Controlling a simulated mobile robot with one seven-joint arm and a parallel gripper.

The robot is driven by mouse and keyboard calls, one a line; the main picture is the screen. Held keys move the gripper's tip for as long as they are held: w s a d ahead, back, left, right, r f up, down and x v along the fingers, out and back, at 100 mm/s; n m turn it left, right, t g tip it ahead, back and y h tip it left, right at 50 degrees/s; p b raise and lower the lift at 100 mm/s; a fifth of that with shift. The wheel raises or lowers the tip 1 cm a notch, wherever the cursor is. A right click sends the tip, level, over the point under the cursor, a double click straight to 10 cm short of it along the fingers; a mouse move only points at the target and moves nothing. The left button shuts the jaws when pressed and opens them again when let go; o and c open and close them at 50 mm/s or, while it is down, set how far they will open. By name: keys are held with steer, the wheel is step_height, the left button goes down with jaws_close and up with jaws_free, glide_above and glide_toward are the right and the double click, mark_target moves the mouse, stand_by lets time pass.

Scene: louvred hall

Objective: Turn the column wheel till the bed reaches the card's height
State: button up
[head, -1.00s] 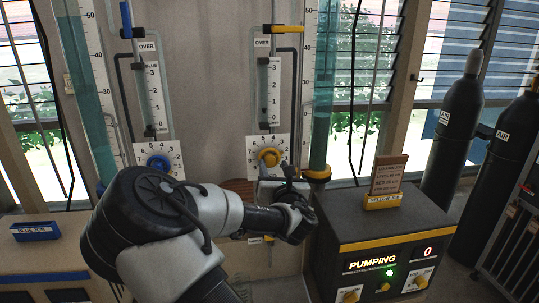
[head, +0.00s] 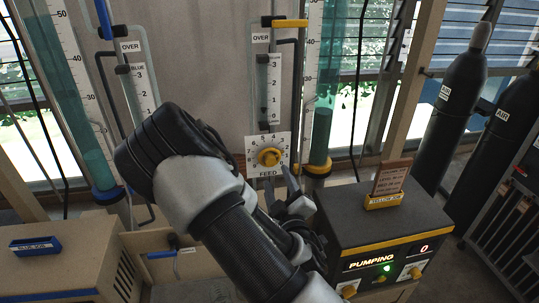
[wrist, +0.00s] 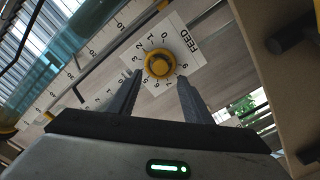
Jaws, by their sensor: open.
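The column wheel is a yellow knob (head: 269,157) on a white numbered FEED dial (head: 257,141). The right-hand column (head: 322,112) is a clear tube with a printed scale, pale liquid above and a darker green bed (head: 320,137) below. The card (head: 391,178) stands in a yellow holder on the dark box; its writing is too small to read surely. My gripper (head: 288,183) is open just below and right of the dial. In the wrist view, the fingers of my gripper (wrist: 160,79) point at the knob (wrist: 159,64), one to each side; contact cannot be told.
The dark box (head: 370,232) shows PUMPING, a green light and a 0. A blue-based column (head: 90,150) is at left, its dial hidden by my arm. A blue tray (head: 35,245) sits at lower left. Black AIR cylinders (head: 465,90) stand at right.

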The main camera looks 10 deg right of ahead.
mark_target(271, 162)
steer(key=w, duration=0.7)
steer(key=shift+w+b, duration=0.35)
steer(key=shift+w, duration=0.1)
